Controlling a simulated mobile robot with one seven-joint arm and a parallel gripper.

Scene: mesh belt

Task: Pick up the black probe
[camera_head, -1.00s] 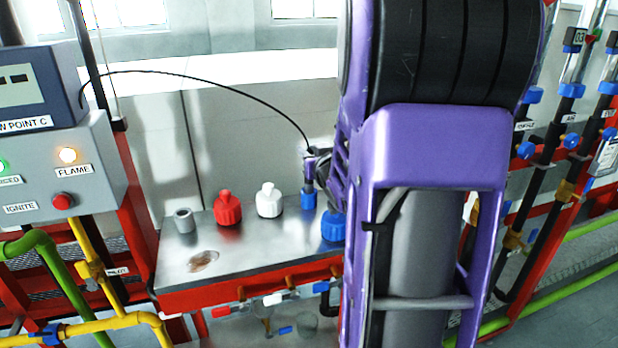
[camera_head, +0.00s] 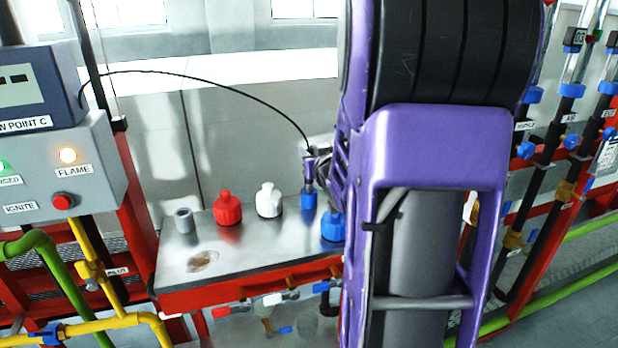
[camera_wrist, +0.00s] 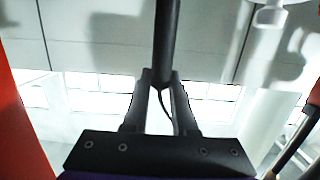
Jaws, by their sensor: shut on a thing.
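The black probe (camera_wrist: 166,40) is a dark rod between the fingers of my gripper (camera_wrist: 164,76) in the wrist view. The fingers are shut on it. Its thin black cable (camera_head: 215,84) arcs from the instrument box at left to my gripper (camera_head: 312,163) in the head view. There the probe's dark lower part (camera_head: 311,187) points down at a small blue piece (camera_head: 309,201) on the steel bench. I cannot tell whether the probe's tip is inside this blue piece or just above it. My arm hides part of the gripper.
The steel bench (camera_head: 230,252) holds a grey cup (camera_head: 184,221), a red-capped piece (camera_head: 227,209), a white one (camera_head: 268,201) and a larger blue one (camera_head: 333,227) beside my arm. The instrument box (camera_head: 35,85) stands at left. Pipes and valves line the right.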

